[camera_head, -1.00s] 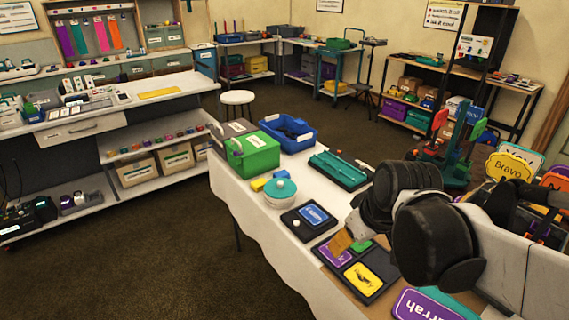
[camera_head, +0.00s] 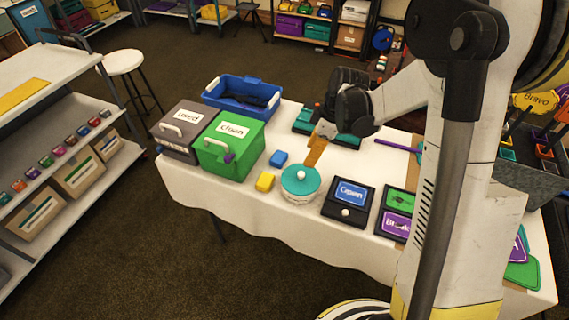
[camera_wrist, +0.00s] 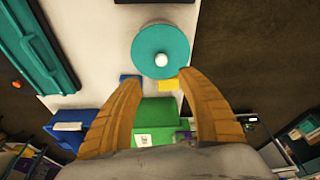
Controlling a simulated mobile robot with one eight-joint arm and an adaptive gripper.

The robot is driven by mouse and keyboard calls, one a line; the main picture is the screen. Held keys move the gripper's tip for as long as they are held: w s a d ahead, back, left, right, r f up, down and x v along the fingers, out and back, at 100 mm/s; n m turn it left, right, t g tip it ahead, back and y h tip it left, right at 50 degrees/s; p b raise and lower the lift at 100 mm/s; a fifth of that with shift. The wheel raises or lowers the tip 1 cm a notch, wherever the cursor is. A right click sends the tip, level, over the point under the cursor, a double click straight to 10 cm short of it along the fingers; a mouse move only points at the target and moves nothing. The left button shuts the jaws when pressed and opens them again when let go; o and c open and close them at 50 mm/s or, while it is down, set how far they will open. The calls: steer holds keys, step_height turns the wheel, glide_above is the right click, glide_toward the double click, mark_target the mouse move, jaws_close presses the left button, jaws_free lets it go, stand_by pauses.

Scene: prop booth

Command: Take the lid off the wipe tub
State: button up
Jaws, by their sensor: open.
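The wipe tub (camera_head: 301,197) is a low white round tub on the white table, near its front edge. Its teal lid (camera_head: 289,184) with a white knob (camera_head: 300,174) sits on top. In the wrist view the round teal lid (camera_wrist: 150,62) and its white knob (camera_wrist: 162,60) show beyond the fingertips, between their lines. My gripper (camera_head: 312,152) has tan fingers and is above the table, just behind and above the tub, apart from it. In the wrist view my gripper (camera_wrist: 158,78) is open, with nothing between the fingers.
Blue (camera_head: 278,158) and yellow (camera_head: 265,182) blocks lie left of the tub. A green box (camera_head: 225,158), a grey box (camera_head: 172,143) and a blue bin (camera_head: 225,99) stand further left. A black tray with a blue card (camera_head: 345,212) is close on the right.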

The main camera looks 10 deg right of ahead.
mark_target(302, 174)
steer(key=b+x, duration=0.2)
steer(key=x, duration=0.3)
steer(key=shift+d+f, duration=0.1)
steer(key=shift+f, duration=0.2)
steer(key=b+x, duration=0.1)
steer(key=x, duration=0.1)
steer(key=b+x, duration=0.2)
steer(key=x, duration=0.1)
steer(key=shift+s+f, duration=0.2)
steer(key=shift+f, duration=0.05)
steer(key=shift+r, duration=0.1)
jaws_close()
